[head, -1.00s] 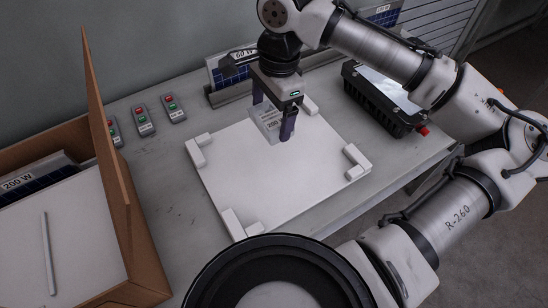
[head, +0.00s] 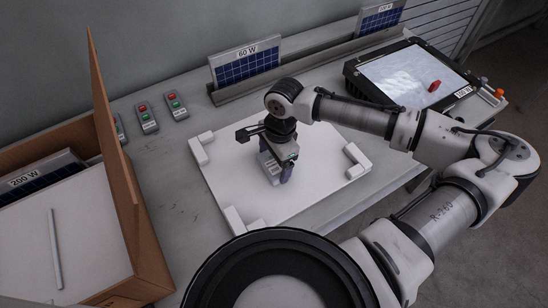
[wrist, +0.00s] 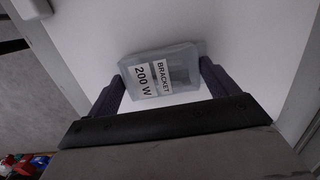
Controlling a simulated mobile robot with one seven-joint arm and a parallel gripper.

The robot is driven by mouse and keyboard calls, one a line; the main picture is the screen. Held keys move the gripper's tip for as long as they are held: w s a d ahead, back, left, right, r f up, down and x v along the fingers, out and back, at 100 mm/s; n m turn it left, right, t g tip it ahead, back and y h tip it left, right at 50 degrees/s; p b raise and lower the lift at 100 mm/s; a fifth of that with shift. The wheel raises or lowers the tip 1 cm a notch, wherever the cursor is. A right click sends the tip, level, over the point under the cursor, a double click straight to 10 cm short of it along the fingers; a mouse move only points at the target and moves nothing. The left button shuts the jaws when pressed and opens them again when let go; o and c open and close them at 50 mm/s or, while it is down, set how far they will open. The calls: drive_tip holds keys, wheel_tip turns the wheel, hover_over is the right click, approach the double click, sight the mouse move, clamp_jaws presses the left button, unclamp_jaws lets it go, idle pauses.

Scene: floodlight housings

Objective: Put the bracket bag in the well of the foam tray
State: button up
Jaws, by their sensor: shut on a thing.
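The bracket bag (wrist: 163,70) is a clear grey pouch with white labels reading "BRACKET" and "200 W" in the wrist view. My gripper (head: 276,166) is shut on it, with a dark finger at each side of the bag. In the head view the bag (head: 267,165) is partly hidden by the gripper. It is over the middle of the white foam tray (head: 240,195), a flat slab with raised blocks at its corners. The bag is low, close to the tray's flat middle; I cannot tell whether it touches.
An open cardboard box (head: 128,215) with a raised flap stands left, holding a 200 W panel (head: 38,172). A rack with a 60 W panel (head: 245,66) is at the back.

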drive_tip(key=shift+f, duration=0.15)
drive_tip(key=o, duration=0.9)
wheel_tip(320, 180, up, 12)
drive_tip(key=d+b, duration=0.1)
drive_tip(key=shift+w+b, duration=0.3)
drive_tip(key=shift+w, duration=0.1)
